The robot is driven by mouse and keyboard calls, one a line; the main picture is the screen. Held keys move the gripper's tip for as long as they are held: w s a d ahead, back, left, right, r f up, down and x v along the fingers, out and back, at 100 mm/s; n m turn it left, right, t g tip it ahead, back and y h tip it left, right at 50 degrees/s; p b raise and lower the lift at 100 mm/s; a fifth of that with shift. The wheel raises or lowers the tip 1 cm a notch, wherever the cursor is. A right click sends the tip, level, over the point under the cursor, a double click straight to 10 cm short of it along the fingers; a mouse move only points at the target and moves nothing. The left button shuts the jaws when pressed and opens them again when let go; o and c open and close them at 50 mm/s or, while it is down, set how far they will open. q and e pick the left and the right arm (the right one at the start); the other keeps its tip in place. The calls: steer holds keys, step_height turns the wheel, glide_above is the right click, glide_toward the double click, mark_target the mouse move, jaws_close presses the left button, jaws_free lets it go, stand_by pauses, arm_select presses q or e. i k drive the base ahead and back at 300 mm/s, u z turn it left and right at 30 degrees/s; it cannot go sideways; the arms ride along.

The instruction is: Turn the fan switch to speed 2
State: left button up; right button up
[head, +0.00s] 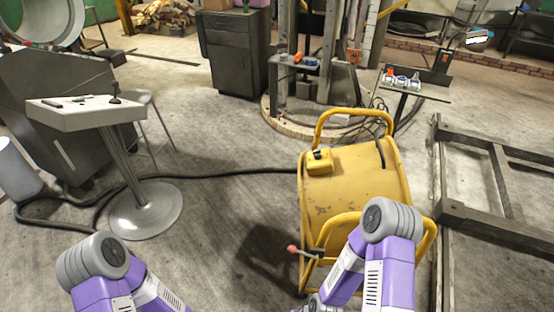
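The fan (350,195) is a large yellow drum with yellow tube handles, standing on the floor right of centre in the head view. A small yellow box (319,161) with a dark knob (317,154) sits on its upper left side; it looks like the fan switch. The knob's setting and any speed marks are too small to read. A lever with a red tip (292,249) shows at the drum's near left side. My purple arms rise from the bottom edge, and the right one covers part of the fan's near side. Neither gripper is in view.
A white-topped pedestal table (85,111) stands at left, with a black cable (215,176) crossing the floor to the fan. A dark metal frame (480,216) lies at right. A column base (275,119) and a grey cabinet (236,52) stand behind. Floor left of the fan is mostly clear.

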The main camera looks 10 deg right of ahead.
mark_target(317, 154)
steer(key=u, duration=0.9)
steer(key=i, duration=2)
steer(key=z, duration=0.9)
